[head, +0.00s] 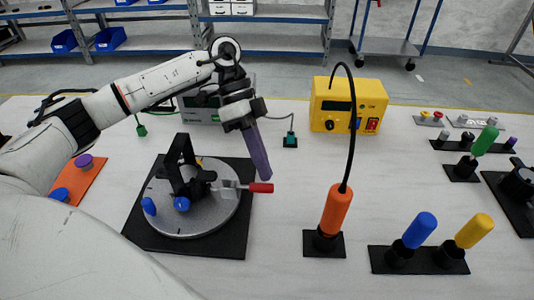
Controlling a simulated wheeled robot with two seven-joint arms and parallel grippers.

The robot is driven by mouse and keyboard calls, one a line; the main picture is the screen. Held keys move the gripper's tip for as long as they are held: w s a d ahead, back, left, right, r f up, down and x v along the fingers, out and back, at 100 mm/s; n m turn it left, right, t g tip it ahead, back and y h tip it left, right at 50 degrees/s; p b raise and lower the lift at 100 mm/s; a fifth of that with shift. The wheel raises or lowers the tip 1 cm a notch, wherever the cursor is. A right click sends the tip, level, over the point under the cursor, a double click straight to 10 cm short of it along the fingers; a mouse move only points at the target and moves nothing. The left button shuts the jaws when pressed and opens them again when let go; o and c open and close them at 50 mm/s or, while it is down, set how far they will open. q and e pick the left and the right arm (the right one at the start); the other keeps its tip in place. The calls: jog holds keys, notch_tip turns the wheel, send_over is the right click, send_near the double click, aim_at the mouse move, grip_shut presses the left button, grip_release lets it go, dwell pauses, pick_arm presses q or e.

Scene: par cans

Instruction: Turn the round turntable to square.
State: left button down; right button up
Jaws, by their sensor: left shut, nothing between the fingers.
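The round grey turntable (215,222) sits on a black square base plate (235,248) at the left of the white table. A black clamp frame (182,160) stands on it, with a lever that has a red handle (261,188) reaching out to the right past the disc. Blue knobs (182,204) sit on the disc's near side. My left gripper (264,176) points down with its purple fingers shut and empty. Its tips are just above and behind the red handle in the picture; I cannot tell whether they touch. My right gripper is not in view.
An orange-handled tool (335,210) with a black cable stands upright right of the turntable. A yellow power unit (348,103) is behind it. Blue (420,230) and yellow (474,231) handles stand at the front right. An orange plate (78,182) lies at left. Bare table lies between.

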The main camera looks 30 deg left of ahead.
pick_arm(q)
jog(key=v, duration=1)
jog(key=shift+a, duration=0.1)
